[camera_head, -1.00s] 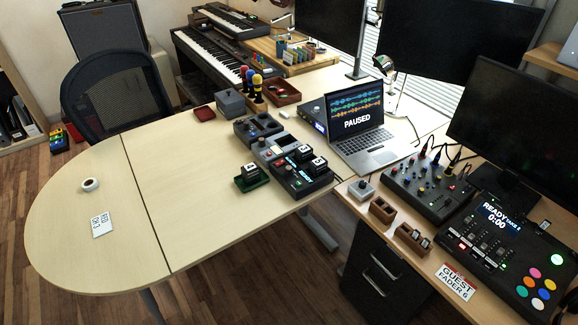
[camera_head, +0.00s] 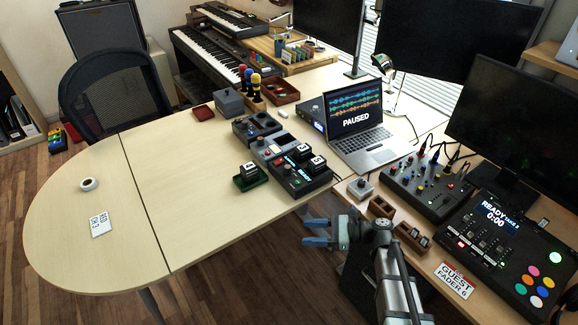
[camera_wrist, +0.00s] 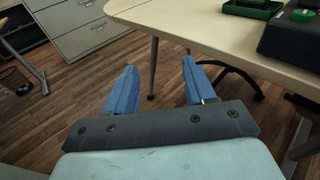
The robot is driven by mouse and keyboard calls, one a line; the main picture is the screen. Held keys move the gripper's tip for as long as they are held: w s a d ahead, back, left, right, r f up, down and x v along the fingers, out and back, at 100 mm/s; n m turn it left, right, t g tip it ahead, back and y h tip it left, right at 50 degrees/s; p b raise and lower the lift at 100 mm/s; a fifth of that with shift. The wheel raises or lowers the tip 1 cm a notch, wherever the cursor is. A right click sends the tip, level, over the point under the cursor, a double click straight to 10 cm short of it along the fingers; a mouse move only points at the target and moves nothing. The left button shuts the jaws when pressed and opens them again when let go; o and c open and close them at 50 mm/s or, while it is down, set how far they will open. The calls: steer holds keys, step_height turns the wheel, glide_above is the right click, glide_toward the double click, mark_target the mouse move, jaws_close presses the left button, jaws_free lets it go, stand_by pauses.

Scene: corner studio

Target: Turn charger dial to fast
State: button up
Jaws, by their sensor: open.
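The charger (camera_head: 300,180) appears to be the black box at the front of the row of units on the pale table, with dark packs (camera_head: 318,163) on top and a small lit display. I cannot clearly make out its dial or setting. A black box with a green round part (camera_wrist: 302,15) shows at the top right of the wrist view. My gripper (camera_head: 305,232) has blue fingers, open and empty, apart from the charger, in front of the table's edge. It also shows in the wrist view (camera_wrist: 158,68), with floor and a table leg between the fingers.
A green tray (camera_head: 251,184) holding a dark pack sits left of the charger. Grey units (camera_head: 258,128) stand behind it, and a laptop (camera_head: 356,125) is to the right. Wooden holders (camera_head: 381,207) and a mixer (camera_head: 428,185) are on the right desk.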

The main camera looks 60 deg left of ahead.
steer(key=a+r+n+g+h, duration=0.2)
steer(key=a+r+n+g, duration=0.25)
steer(key=a+r, duration=0.85)
step_height(320, 180, up, 7)
steer(key=n+t+h, duration=0.9)
steer(key=n+t, duration=0.8)
steer(key=n, duration=0.3)
glide_above(288, 167)
step_height(288, 167, down, 14)
steer(key=shift+a+r, duration=0.1)
jaws_close()
